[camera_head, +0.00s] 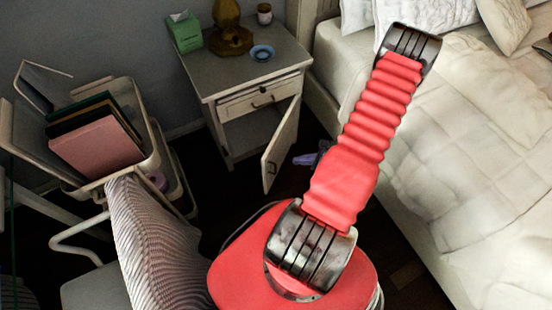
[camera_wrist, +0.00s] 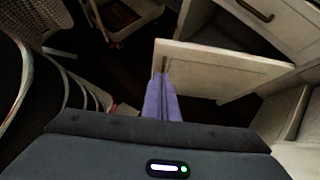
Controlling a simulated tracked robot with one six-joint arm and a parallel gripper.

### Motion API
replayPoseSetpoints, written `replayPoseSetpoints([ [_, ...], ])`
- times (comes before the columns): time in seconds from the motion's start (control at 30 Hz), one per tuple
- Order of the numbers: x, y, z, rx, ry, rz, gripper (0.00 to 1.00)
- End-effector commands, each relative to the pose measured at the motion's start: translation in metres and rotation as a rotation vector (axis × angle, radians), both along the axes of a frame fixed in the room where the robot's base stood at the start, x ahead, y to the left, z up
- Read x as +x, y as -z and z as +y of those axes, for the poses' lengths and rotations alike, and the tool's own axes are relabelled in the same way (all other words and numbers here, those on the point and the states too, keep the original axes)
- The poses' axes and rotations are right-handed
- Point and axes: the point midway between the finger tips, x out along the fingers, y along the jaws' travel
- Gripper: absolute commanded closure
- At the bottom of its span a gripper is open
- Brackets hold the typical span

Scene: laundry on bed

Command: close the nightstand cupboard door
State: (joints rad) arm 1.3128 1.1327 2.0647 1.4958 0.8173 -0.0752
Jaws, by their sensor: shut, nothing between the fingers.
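The white nightstand (camera_head: 245,75) stands against the wall, left of the bed. Its cupboard door (camera_head: 281,143) is swung open from the right side of the front, and the dark cupboard space (camera_head: 250,134) shows beside it. The door also spans the middle of the wrist view (camera_wrist: 225,72). My gripper (camera_head: 300,159) is low, just right of the door in the head view, partly hidden by my red arm. In the wrist view its purple fingers (camera_wrist: 161,80) are together and empty, with the tips by the door's left end. I cannot tell whether they touch it.
A green tissue box (camera_head: 184,32), a brass lamp base (camera_head: 230,38), a blue dish (camera_head: 262,53) and a small jar (camera_head: 264,13) stand on top. The bed (camera_head: 470,130) bounds the right. A striped chair (camera_head: 160,245) and cart (camera_head: 155,160) stand left.

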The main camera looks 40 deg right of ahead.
Motion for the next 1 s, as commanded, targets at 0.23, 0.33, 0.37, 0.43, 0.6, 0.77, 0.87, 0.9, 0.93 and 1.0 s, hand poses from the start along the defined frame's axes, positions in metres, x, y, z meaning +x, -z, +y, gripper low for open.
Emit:
replayPoseSetpoints([
  [0.23, 0.009, 0.009, 0.004, 0.001, -0.002, 0.0, 1.0],
  [0.33, 0.018, 0.018, 0.008, 0.001, -0.004, 0.0, 1.0],
  [0.37, 0.021, 0.021, 0.009, 0.001, -0.004, 0.0, 1.0],
  [0.43, 0.028, 0.028, 0.013, 0.002, -0.004, 0.0, 1.0],
  [0.6, 0.046, 0.046, 0.019, 0.001, -0.004, -0.001, 1.0],
  [0.77, 0.063, 0.063, 0.027, 0.0, -0.005, 0.0, 1.0],
  [0.87, 0.073, 0.069, 0.031, -0.001, -0.005, 0.0, 1.0],
  [0.9, 0.078, 0.068, 0.032, -0.001, -0.004, -0.001, 1.0],
  [0.93, 0.081, 0.068, 0.033, -0.001, -0.004, -0.001, 1.0],
  [1.0, 0.088, 0.068, 0.036, -0.001, -0.004, -0.001, 1.0],
])
